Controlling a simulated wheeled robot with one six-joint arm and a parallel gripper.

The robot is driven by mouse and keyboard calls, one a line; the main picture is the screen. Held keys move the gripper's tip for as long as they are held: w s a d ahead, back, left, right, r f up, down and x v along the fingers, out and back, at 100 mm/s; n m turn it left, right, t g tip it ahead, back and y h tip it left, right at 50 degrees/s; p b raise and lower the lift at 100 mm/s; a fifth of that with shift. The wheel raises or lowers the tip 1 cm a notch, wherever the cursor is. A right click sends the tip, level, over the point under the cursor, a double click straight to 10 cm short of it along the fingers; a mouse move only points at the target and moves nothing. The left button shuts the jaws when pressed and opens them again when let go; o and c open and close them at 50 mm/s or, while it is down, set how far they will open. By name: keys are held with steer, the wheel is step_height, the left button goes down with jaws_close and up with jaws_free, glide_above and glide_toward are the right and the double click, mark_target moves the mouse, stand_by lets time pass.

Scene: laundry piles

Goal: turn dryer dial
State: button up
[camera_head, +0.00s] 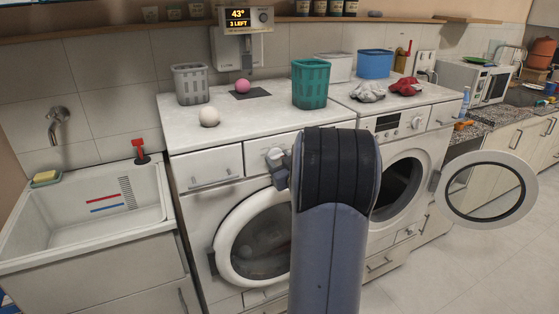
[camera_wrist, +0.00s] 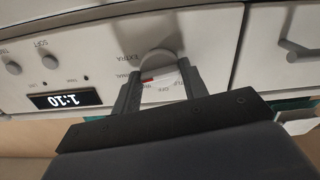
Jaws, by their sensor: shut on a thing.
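The dryer dial (camera_wrist: 157,60) is a round pale knob with a red-and-white pointer mark, seen upside down in the wrist view. Printed labels around it include EXTRA and OFF. In the head view the dial (camera_head: 273,156) is on the front panel of the left white machine (camera_head: 190,205), whose round door is shut. My gripper (camera_wrist: 160,78) has one finger on each side of the dial and is shut on it. In the head view my gripper (camera_head: 281,172) is at the dial, and my arm hides the panel to its right.
A lit display (camera_wrist: 67,100) and small knobs share the panel. A handled drawer (camera_head: 216,166) is left of the dial. The right machine's round door (camera_head: 490,188) stands open.

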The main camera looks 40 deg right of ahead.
steer(key=o, duration=1)
steer(key=shift+c, duration=0.2)
steer(key=b+v, duration=0.1)
steer(key=v, duration=1)
steer(key=shift+w, duration=0.15)
steer(key=p+x, duration=0.1)
steer(key=x, duration=1)
steer(key=shift+n, duration=0.3)
steer(key=shift+s, duration=0.25)
